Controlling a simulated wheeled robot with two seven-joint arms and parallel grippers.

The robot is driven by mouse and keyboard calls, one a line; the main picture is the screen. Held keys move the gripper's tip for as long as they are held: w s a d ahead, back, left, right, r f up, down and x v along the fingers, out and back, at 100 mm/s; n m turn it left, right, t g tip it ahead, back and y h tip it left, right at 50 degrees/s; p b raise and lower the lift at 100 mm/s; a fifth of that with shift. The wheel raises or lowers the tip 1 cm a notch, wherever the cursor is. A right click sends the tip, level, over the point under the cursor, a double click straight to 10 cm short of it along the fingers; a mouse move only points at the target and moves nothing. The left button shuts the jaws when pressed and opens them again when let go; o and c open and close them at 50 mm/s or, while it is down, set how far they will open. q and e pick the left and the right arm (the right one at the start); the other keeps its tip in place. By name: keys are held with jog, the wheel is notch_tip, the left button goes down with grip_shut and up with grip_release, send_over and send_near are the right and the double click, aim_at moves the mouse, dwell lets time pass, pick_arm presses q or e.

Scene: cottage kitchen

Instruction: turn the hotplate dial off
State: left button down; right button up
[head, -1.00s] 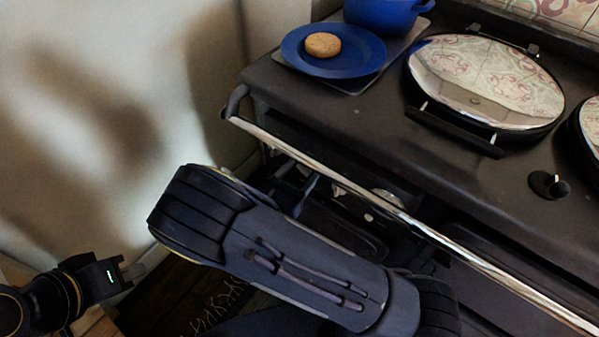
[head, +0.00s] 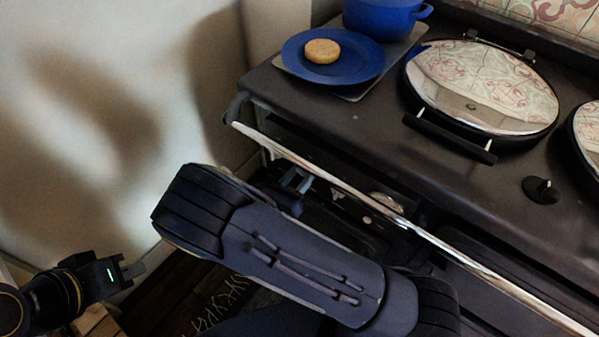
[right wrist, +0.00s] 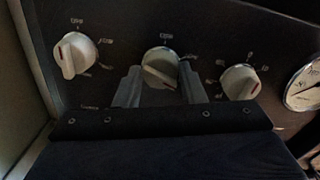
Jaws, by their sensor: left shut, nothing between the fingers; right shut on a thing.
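Three white dials with red marks sit on the stove's dark front panel in the right wrist view: a left dial (right wrist: 75,54), a middle dial (right wrist: 160,67) and a right dial (right wrist: 240,82). My right gripper (right wrist: 160,86) is shut on the middle dial, one finger on each side. The middle dial's red mark points to the lower right; the printed labels are too small to read. In the head view my right arm hides most of the front panel. My left gripper (head: 132,269) is shut and empty at the lower left, well away from the stove.
A chrome rail (head: 340,184) runs along the stove front above the panel. On top are a blue plate (head: 352,68) with a round biscuit (head: 322,51), a blue pot (head: 380,16), a chrome lid (head: 485,85) and a black knob (head: 541,190). A round gauge (right wrist: 304,86) is right of the dials.

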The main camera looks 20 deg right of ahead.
jog(key=n+p, duration=0.3)
jog(key=n, duration=0.2)
jog(key=shift+r+p, duration=0.15)
jog(key=shift+p, duration=0.2)
jog(key=n+p, duration=0.1)
jog(key=n, duration=0.2)
jog(key=shift+a, duration=0.1)
jog(key=n+p, duration=0.1)
jog(key=n, duration=0.2)
jog(key=shift+w+g+p, duration=0.1)
jog(key=shift+g+p, duration=0.2)
jog(key=n+p, duration=0.1)
jog(key=n, duration=0.3)
jog(key=shift+n, duration=0.4)
jog(key=n, duration=0.4)
jog(key=shift+f+n+g+h+p, duration=0.25)
jog(key=shift+n+g+h+p, duration=0.05)
jog(key=shift+g+p, duration=0.1)
jog(key=shift+n, duration=0.3)
